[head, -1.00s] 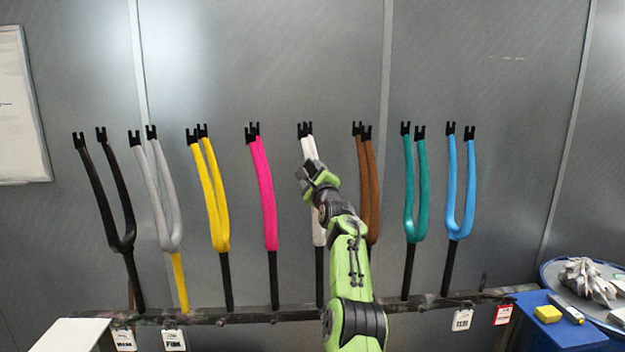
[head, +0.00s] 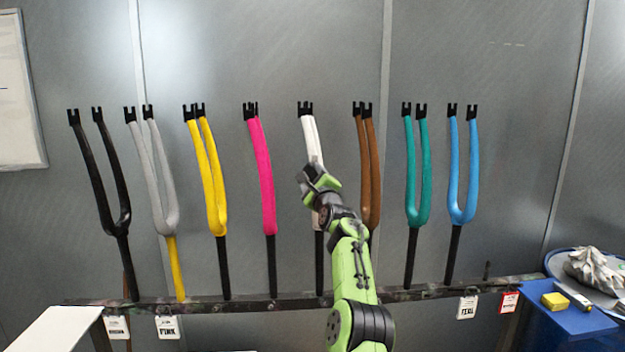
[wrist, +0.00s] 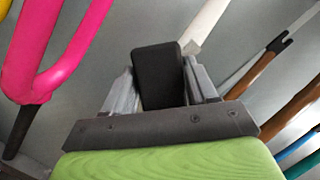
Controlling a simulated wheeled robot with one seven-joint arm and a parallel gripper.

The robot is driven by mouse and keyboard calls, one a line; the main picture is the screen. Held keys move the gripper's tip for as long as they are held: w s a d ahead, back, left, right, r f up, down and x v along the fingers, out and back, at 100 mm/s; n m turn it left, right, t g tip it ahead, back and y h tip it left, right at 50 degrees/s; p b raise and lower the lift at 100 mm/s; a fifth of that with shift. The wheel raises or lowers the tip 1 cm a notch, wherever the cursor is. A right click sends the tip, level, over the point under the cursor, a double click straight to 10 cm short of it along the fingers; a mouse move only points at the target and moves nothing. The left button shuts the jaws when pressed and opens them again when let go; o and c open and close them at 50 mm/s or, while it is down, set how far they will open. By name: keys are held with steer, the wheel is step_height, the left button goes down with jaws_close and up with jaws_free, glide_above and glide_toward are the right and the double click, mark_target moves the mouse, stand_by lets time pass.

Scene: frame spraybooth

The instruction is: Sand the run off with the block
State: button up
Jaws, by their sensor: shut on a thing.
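My gripper (head: 314,182) is in front of the white fork (head: 309,132), across the lower part of its legs in the head view. In the wrist view my gripper (wrist: 158,85) is shut on a dark block (wrist: 158,76), held between its two grey fingers. The white fork (wrist: 203,27) runs up and right just beyond the block. I cannot tell whether the block touches it. The run in the paint cannot be made out. Part of the white fork is hidden behind my gripper and arm.
Pink (head: 262,175) and brown (head: 367,180) forks stand close on either side. Several other coloured forks share the dark rail (head: 240,303). A blue stand (head: 568,322) at right holds a yellow block (head: 555,301). A crumpled cloth (head: 597,268) lies behind it.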

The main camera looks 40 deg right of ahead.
steer(key=shift+f, duration=0.15)
steer(key=shift+s, duration=0.1)
steer(key=b, duration=0.2)
steer(key=shift+s+a+f+b, duration=0.25)
steer(key=shift+a+b, duration=0.1)
steer(key=s+a+b, duration=0.1)
steer(key=b, duration=0.2)
steer(key=s+a+r+b, duration=0.1)
steer(key=s+a+b, duration=0.1)
steer(key=b, duration=0.1)
steer(key=shift+s+a+b, duration=0.1)
steer(key=shift+a+b, duration=0.2)
steer(key=shift+b, duration=0.05)
steer(key=shift+f, duration=0.1)
